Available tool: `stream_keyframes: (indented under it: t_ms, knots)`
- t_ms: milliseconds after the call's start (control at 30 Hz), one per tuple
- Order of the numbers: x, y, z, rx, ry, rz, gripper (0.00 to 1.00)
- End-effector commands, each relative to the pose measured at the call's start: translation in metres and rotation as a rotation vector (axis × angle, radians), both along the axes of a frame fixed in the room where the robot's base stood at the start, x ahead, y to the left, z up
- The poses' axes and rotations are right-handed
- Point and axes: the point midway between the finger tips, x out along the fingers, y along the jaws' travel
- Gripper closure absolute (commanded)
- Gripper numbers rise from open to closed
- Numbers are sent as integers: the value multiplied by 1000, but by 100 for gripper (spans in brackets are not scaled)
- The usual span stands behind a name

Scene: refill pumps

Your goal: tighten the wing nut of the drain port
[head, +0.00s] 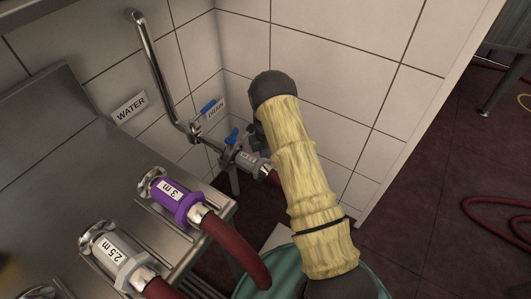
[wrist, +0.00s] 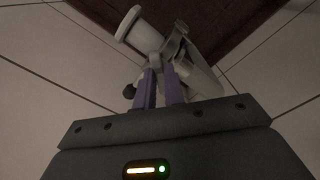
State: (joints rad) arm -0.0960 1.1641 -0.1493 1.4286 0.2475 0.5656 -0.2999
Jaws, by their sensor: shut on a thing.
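My gripper (wrist: 163,75) has two purple fingers, shut at the clamp (wrist: 180,45) around the grey pipe joint (wrist: 142,35) in the wrist view. The wing nut is hard to make out between the fingertips, so its exact angle cannot be told. In the head view my arm hides most of the gripper and part of the coupling.
A steel bench (head: 60,135) on the left carries a purple "3 m" hose coupling (head: 172,193) and a grey "2.5 m" one (head: 112,253). A bent steel pipe (head: 155,70) runs down the wall. A green bin (head: 372,278) stands below my arm. A red hose (head: 490,215) lies right.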

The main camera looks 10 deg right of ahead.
Motion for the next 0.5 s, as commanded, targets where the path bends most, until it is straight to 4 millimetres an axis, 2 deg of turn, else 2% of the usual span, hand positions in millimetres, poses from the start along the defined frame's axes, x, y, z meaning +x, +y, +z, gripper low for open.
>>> stream_keyframes:
  t_ms: [500]
  knots:
    - [0,0,2,1,-1,-405,100]
